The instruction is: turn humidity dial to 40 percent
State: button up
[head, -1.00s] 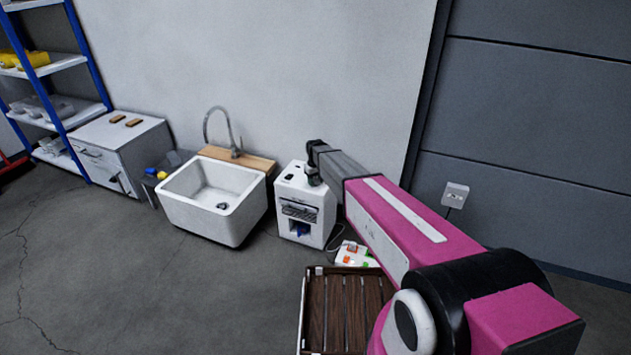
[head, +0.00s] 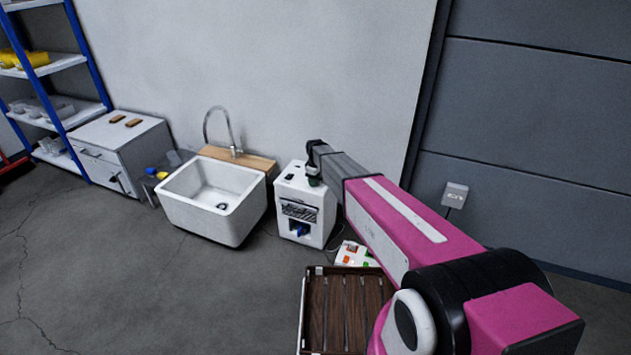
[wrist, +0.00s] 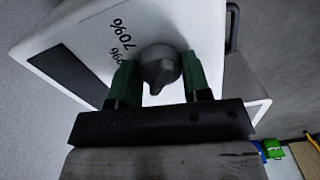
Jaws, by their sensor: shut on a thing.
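The humidity dial (wrist: 160,70) is a dark grey knob with a pointed tip, on the white top of a box-shaped machine (head: 292,211). In the wrist view the tip points toward the gripper's base. My gripper (wrist: 155,78) has its two green fingers on either side of the dial and is shut on it. A printed "70%" (wrist: 122,36) shows beside the dial, with another percent mark partly hidden below it. In the head view my gripper (head: 314,180) is at the machine's top right corner and the dial is hidden there.
A white sink (head: 205,225) with a tap stands left of the machine. A wooden slatted crate (head: 345,310) and a white block with coloured parts (head: 352,256) lie in front of it. A grey wall (head: 280,80) is close behind. Open floor is at the left front.

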jog(key=shift+n, duration=0.8)
jog(key=o, duration=0.9)
jog(key=shift+r, duration=0.1)
notch_tip(320, 180, up, 11)
jog(key=shift+f, duration=0.15)
